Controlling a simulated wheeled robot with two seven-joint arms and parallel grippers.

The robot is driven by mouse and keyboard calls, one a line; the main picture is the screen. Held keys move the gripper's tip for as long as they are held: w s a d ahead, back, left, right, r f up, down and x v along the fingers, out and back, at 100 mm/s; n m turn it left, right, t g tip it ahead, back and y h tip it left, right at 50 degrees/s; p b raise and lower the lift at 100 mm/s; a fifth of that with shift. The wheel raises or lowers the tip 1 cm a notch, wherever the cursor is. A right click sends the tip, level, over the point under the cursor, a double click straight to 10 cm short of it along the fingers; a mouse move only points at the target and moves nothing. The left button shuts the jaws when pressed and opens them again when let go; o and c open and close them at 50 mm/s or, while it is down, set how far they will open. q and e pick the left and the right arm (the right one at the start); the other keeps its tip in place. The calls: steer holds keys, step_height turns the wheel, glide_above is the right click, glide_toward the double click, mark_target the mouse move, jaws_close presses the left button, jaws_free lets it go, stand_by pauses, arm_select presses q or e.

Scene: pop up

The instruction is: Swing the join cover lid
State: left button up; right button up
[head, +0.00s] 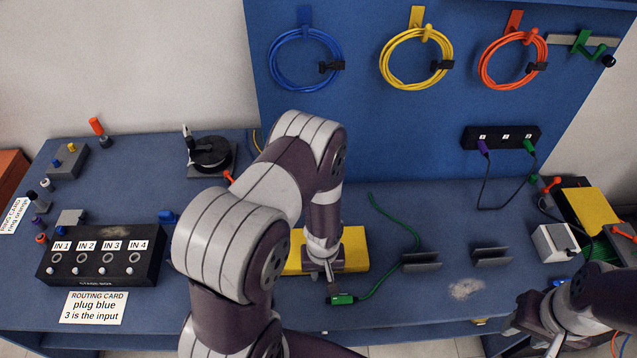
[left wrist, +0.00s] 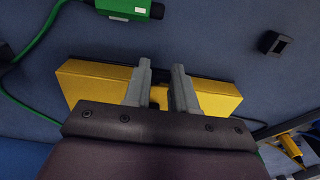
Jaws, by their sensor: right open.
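A yellow cover lid (head: 354,248) lies on the bench at the middle, partly hidden behind my left arm. In the left wrist view it is a yellow block (left wrist: 98,82) with a dark far edge. My left gripper (head: 330,270) points down at it. Its two fingers (left wrist: 161,75) stand apart over the lid's middle, with a small yellow part between them. I cannot tell whether they grip it. My right gripper (head: 540,332) is open and empty at the lower right, apart from the lid.
A green plug (head: 343,299) with a green cable lies just in front of the lid. Two dark cable holders (head: 421,261) stand to its right. A black input box (head: 100,255) stands left. A bin with a yellow panel (head: 592,208) is at the right.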

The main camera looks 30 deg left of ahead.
arm_select(q)
steer(key=shift+w+a+f, duration=0.1)
steer(key=shift+w, duration=0.2)
steer(key=shift+s, duration=0.15)
steer(key=shift+r+p, duration=0.45)
steer(key=shift+r, duration=0.05)
steer(key=r+p, duration=0.1)
steer(key=w+r+p, duration=0.1)
steer(key=r+p, duration=0.1)
steer(key=shift+w+a, duration=0.2)
steer(key=shift+a, duration=0.15)
steer(key=shift+w+a+r+p, duration=0.15)
steer(key=shift+w+r+p, duration=0.05)
steer(key=shift+p, duration=0.1)
